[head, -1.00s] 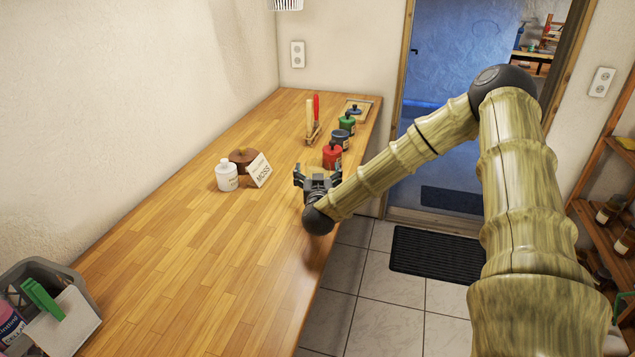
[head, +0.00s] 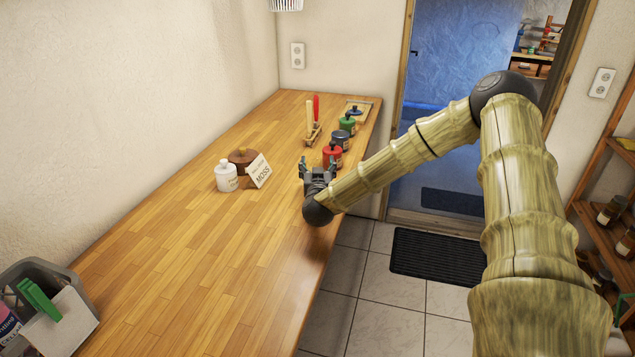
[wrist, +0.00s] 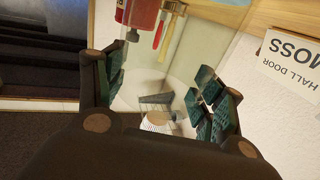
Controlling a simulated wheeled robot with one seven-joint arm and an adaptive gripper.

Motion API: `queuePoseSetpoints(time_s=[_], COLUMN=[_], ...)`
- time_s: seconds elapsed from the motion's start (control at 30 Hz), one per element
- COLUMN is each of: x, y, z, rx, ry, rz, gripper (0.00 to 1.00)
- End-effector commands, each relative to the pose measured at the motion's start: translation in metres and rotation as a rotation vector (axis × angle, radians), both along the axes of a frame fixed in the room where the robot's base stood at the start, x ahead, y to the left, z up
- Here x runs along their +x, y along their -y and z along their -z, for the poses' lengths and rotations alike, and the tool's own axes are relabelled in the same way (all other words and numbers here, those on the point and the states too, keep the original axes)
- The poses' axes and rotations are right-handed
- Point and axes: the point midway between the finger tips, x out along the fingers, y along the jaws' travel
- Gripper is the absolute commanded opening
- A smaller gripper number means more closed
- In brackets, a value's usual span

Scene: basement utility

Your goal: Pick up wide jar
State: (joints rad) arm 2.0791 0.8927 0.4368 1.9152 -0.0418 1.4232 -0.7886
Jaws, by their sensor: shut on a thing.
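My gripper (head: 318,172) is over the front edge of the wooden bench, near the red jar. In the wrist view its two padded fingers (wrist: 162,88) stand apart on either side of a clear, glass-like body (wrist: 165,70), and the gripper is shut on it. This looks like the wide jar, but its outline is faint and the background shows through. In the head view the clear body can hardly be made out. I cannot tell whether it touches the bench.
A white bottle (head: 227,178), a brown pot (head: 241,158) and a MOSS card (head: 259,171) stand left.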

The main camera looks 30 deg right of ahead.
Motion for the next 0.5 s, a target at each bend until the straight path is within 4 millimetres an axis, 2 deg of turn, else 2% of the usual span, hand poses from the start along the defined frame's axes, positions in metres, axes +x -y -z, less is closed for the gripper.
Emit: queuePoseSetpoints(time_s=[0.03,0.1,0.5], x=[-0.0001,-0.0001,0.0005], y=[-0.0002,-0.0002,-0.0005], z=[0.0002,0.0002,-0.0084], rx=[0.001,0.001,0.0], ry=[-0.001,-0.001,0.002], rz=[0.0,0.0,-0.001], gripper=[0.1,0.0,0.0])
